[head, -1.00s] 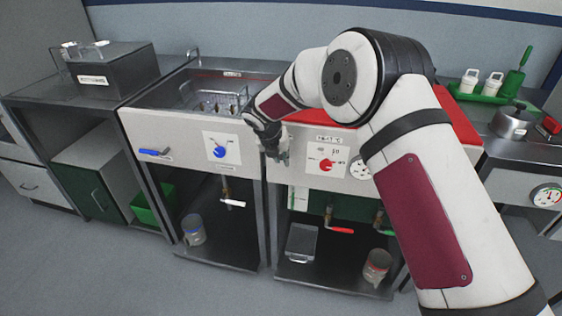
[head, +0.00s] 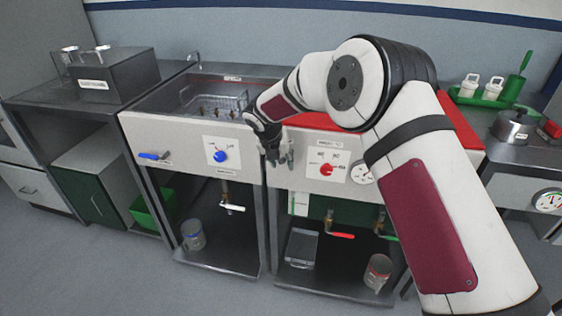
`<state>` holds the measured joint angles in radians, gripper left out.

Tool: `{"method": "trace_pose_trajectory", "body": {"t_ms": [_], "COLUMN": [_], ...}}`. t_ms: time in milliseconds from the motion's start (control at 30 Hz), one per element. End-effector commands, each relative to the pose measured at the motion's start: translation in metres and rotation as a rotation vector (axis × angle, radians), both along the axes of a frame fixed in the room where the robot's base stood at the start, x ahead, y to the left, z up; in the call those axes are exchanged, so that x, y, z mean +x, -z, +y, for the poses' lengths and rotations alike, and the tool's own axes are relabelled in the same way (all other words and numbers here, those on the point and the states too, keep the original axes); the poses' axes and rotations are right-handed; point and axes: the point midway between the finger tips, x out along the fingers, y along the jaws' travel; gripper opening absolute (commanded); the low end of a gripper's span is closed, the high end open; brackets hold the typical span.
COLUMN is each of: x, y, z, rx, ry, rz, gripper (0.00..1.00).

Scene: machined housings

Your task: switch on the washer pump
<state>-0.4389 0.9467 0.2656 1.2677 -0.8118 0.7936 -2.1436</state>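The washer is the left steel basin unit (head: 134,122) with a pale front panel. A blue rotary knob (head: 220,157) sits on a white plate on that panel, with small marks above it and a label below too small to read. A blue lever (head: 154,155) is at the panel's left end. My gripper (head: 279,160) points down in front of the seam between this unit and the red-topped one, to the right of the blue knob and apart from it. It holds nothing that I can see. Its fingers are too small to judge their opening.
A red knob (head: 326,170) and a dial (head: 362,174) are on the red-topped unit's panel, close right of my gripper. Below hang a white-handled valve (head: 232,208) and a red-handled valve (head: 341,236). My arm hides part of the right unit. The front floor is clear.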

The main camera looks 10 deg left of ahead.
Motion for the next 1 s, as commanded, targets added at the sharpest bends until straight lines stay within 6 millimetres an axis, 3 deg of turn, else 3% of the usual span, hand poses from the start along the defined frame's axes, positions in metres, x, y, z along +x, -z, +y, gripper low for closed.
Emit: {"method": "trace_pose_trajectory", "body": {"t_ms": [167,700,1000], "x": [-0.004,-0.045,-0.050], "y": [-0.011,-0.097,-0.108], "z": [0.002,0.013,0.015], "rx": [0.001,0.001,0.001], "ry": [-0.001,-0.001,0.000], "rz": [-0.002,-0.002,0.000], "gripper": [0.36,0.36,0.36]}}
